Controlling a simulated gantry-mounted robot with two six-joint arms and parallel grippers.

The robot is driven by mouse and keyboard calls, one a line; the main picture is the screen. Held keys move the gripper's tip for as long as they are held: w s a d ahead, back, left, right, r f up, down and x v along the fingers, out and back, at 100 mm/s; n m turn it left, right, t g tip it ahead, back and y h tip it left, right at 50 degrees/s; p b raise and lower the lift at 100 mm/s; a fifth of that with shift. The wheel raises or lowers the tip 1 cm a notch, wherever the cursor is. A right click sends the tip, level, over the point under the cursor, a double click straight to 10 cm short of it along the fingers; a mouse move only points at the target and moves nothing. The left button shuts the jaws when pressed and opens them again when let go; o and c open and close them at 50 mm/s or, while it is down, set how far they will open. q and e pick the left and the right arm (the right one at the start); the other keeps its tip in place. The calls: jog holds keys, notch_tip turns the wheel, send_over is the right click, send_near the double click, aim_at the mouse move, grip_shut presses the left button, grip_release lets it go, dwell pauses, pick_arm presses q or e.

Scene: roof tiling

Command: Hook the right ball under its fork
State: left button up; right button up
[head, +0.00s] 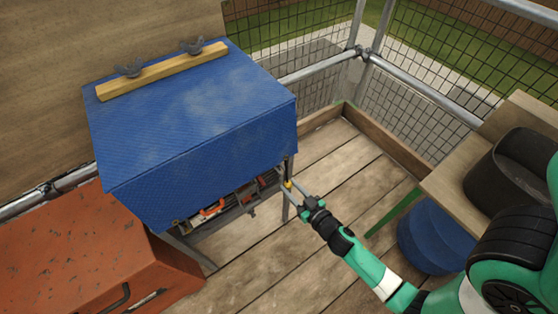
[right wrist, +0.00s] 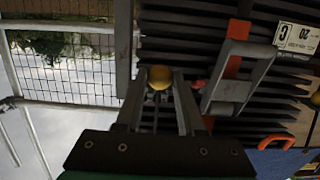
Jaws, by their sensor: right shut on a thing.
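The right ball is small and yellow. It sits between the fingertips of my right gripper (head: 297,190), at the front right corner of the blue tarp (head: 195,125). In the right wrist view the ball (right wrist: 159,77) is held between the two grey fingers, with a dark cord-like strip below it. My right gripper is shut on it. A grey metal bracket (right wrist: 228,95) stands to the right of the ball there, apart from it; I cannot tell whether this is the fork. In the head view the fork is not clear. My left gripper is out of view.
A wooden batten (head: 165,70) with two dark clamps lies on the tarp. Dark stacked tiles (right wrist: 185,45) show beside the fingers. An orange-red chest (head: 75,250) stands left; a wooden bench (head: 470,175) with a black bucket (head: 512,168) stands right. Plank floor (head: 340,175) is clear between.

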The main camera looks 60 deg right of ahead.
jog(key=shift+f, duration=0.1)
jog(key=shift+x, duration=1)
jog(key=shift+r+p+x, duration=0.25)
jog(key=shift+p+x, duration=0.05)
jog(key=shift+x, duration=1)
jog(key=shift+d, duration=0.1)
jog(key=shift+w, duration=0.1)
jog(key=shift+r+p, duration=0.85)
jog(key=shift+r, duration=0.1)
